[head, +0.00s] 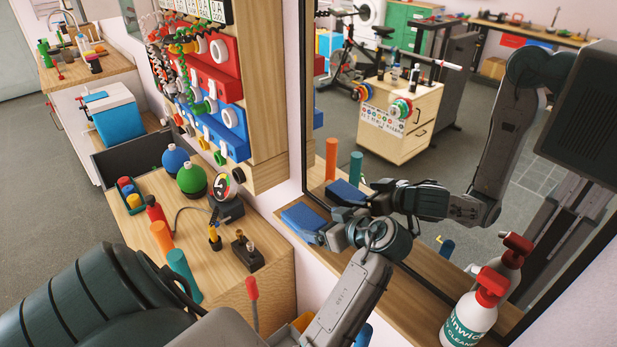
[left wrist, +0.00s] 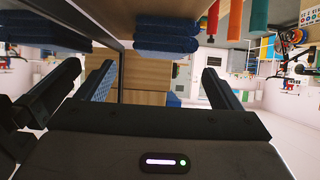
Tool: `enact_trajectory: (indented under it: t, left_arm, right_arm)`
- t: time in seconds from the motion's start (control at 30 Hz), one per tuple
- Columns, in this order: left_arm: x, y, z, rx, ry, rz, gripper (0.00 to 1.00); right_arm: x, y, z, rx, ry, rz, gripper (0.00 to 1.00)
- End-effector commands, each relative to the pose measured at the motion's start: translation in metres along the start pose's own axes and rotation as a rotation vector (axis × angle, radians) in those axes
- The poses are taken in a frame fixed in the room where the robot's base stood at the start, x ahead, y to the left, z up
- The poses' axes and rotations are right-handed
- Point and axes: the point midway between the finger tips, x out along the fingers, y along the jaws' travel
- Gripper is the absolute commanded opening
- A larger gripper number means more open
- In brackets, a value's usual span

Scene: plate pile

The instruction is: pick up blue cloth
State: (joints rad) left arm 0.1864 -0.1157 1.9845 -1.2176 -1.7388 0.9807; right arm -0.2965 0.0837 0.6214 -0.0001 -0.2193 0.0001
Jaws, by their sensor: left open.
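A folded blue cloth (head: 303,219) lies on a wooden ledge (head: 412,288) under a wall mirror. My left gripper (head: 324,234) is at the cloth's near right edge in the head view, and its fingers look small and partly merge with the cloth there. In the left wrist view the picture is upside down; the blue cloth (left wrist: 166,38) hangs at the top, beyond and between the spread fingers of my left gripper (left wrist: 158,78). The jaws are open with nothing between them. Whether a finger touches the cloth I cannot tell. My right gripper is not in view.
The mirror (head: 420,130) reflects the cloth and my arm. A white spray bottle (head: 468,318) with a red trigger stands on the ledge at right. A red-tipped rod (head: 252,289) rises near my forearm.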

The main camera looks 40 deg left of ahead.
Motion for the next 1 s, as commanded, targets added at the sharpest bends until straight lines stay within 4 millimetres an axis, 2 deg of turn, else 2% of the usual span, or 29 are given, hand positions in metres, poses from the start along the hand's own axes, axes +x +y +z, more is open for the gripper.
enact_trajectory:
  t: [0.1,0.2,0.37,0.57,0.73,1.0]
  left_arm:
    - [0.017,0.000,0.002,0.000,0.003,0.000,0.87]
    - [0.024,0.000,0.001,0.000,0.001,0.000,0.87]
    - [0.032,0.000,0.001,0.001,0.002,0.001,0.87]
    - [0.058,-0.002,0.001,0.000,0.004,0.000,0.87]
    - [0.075,-0.001,0.001,0.001,0.001,0.001,0.87]
    - [0.078,-0.001,-0.001,0.001,-0.002,0.001,0.87]
  right_arm:
    - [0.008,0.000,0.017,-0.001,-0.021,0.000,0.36]
    - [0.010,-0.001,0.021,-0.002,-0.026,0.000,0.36]
    - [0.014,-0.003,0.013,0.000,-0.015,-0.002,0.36]
    - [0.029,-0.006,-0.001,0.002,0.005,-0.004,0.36]
    - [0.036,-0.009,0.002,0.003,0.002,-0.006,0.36]
    - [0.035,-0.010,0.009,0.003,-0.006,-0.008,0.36]
